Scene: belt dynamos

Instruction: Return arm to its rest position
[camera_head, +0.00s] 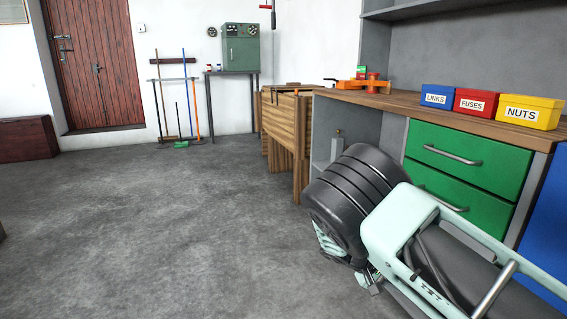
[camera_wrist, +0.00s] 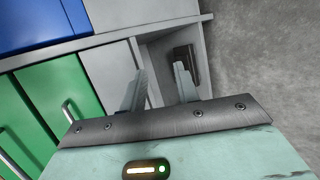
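In the wrist view my gripper (camera_wrist: 158,88) has its two grey fingers apart, with a clear gap between them and nothing held. It points toward the grey cabinet (camera_wrist: 108,68) with green drawers. A dark block-like thing (camera_wrist: 188,62) shows just beyond the right finger, by the cabinet's open bay; I cannot tell whether it touches the finger. In the head view my arm fills the lower right, with its black ribbed joint before the cabinet, and I cannot make out the fingertips there.
The wooden workbench (camera_head: 402,103) carries blue LINKS (camera_head: 437,96), red FUSES (camera_head: 475,103) and yellow NUTS (camera_head: 530,112) boxes and an orange tool (camera_head: 364,85). Green drawers (camera_head: 470,158) are close beside my arm. A slatted wooden crate (camera_head: 287,130) stands behind. The floor (camera_head: 180,220) at left is clear.

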